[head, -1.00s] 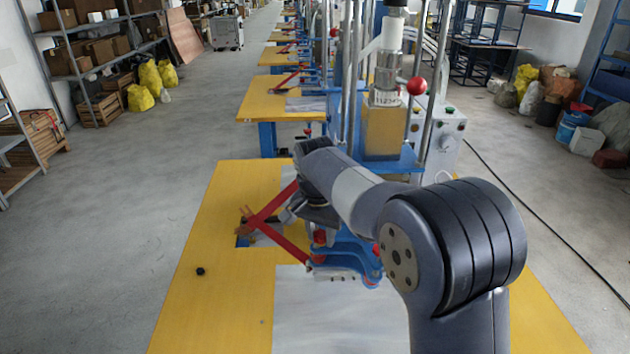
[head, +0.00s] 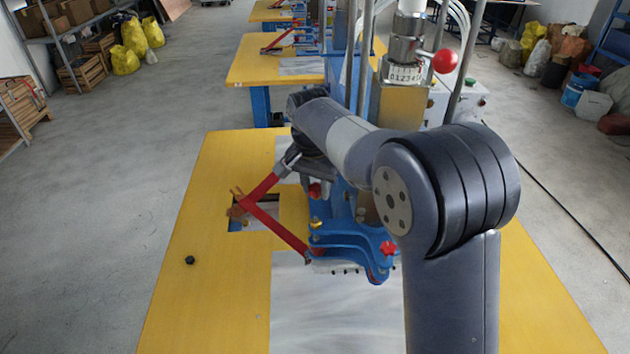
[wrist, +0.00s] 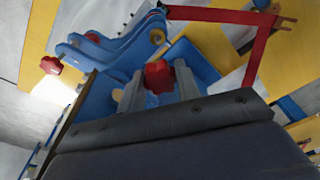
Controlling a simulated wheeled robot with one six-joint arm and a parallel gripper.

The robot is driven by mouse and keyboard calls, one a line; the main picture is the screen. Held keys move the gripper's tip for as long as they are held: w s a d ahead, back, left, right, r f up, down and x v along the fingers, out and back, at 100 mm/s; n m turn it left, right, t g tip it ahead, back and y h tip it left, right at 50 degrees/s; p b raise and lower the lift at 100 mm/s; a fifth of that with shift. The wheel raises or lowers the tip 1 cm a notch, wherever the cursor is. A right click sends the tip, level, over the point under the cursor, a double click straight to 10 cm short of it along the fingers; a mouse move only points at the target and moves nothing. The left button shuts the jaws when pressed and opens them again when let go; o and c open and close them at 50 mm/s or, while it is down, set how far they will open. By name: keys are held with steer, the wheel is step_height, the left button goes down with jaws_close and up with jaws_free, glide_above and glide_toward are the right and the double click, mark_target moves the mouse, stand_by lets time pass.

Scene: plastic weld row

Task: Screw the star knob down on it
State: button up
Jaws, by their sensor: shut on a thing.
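My gripper (wrist: 160,88) is shut on a red star knob (wrist: 158,77), with one grey finger on each side of it in the wrist view. The knob also shows as a small red patch (head: 315,190) under my wrist in the head view. The blue clamp fixture (head: 345,243) stands below and nearer the camera, with a bare brass-coloured fitting (head: 316,223) on its left. That fitting shows above the knob in the wrist view (wrist: 157,37), apart from it. A second red star knob (head: 389,248) sits on the fixture's right end. My arm hides part of the fixture.
A red angled bar frame (head: 262,205) reaches left from the fixture over the yellow table (head: 215,220). A grey sheet (head: 330,310) lies in front. The press (head: 400,100) rises behind.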

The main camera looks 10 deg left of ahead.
steer(key=b, duration=0.4)
glide_above(316, 218)
steer(key=shift+f, duration=2.5)
steer(key=shift+f, duration=0.15)
steer(key=shift+f, duration=0.5)
steer(key=shift+f, duration=0.1)
steer(key=shift+f, duration=0.3)
steer(key=shift+f, duration=0.4)
stand_by(1.5)
